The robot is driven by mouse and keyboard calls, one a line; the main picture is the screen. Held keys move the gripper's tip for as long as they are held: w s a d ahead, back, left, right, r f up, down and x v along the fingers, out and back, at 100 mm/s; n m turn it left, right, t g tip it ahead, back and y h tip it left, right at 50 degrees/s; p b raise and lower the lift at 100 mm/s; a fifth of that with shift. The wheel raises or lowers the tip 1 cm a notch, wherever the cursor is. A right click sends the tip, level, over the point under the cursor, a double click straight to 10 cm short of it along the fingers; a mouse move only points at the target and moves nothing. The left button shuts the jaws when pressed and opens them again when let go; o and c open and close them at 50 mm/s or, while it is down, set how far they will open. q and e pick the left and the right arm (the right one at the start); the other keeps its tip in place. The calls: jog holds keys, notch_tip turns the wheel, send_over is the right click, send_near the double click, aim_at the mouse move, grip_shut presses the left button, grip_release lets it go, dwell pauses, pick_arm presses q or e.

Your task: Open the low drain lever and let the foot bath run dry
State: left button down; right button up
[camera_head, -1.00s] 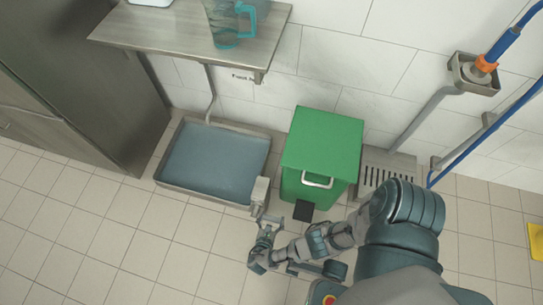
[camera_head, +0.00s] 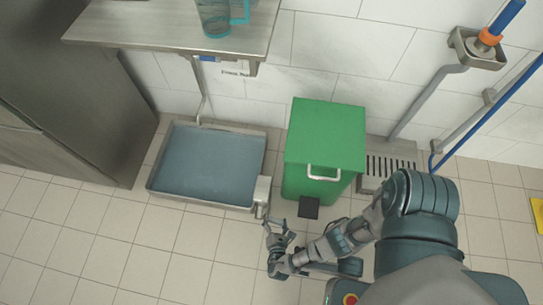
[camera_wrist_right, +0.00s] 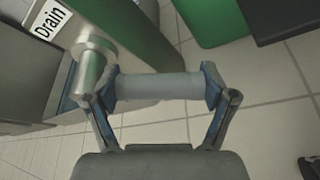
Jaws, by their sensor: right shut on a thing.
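The foot bath (camera_head: 195,203) is a shallow grey metal basin on the floor, with blue-grey water covering its bottom. A small metal drain box (camera_head: 262,188) sits at its front right corner. In the right wrist view this box carries a "Drain" label (camera_wrist_right: 51,18) and a round metal pivot (camera_wrist_right: 92,68). The lever's pale grey cylindrical handle (camera_wrist_right: 158,87) lies crosswise between my right gripper's fingertips. My right gripper (camera_head: 276,228) is low, beside the bath's front right corner, shut on this handle. Whether water is draining cannot be seen. My left gripper is not in view.
A green pedal bin (camera_head: 325,135) stands right of the bath, close to my right arm, its black pedal (camera_head: 309,207) near the gripper. A metal shelf (camera_head: 160,30) with a teal jug (camera_head: 215,18) is above. A floor grate (camera_head: 390,165) lies behind. Tiled floor in front is free.

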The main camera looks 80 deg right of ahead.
jog(key=shift+f, duration=0.25)
jog(key=shift+m, duration=0.3)
jog(key=o, duration=1.5)
jog(key=shift+o, duration=0.2)
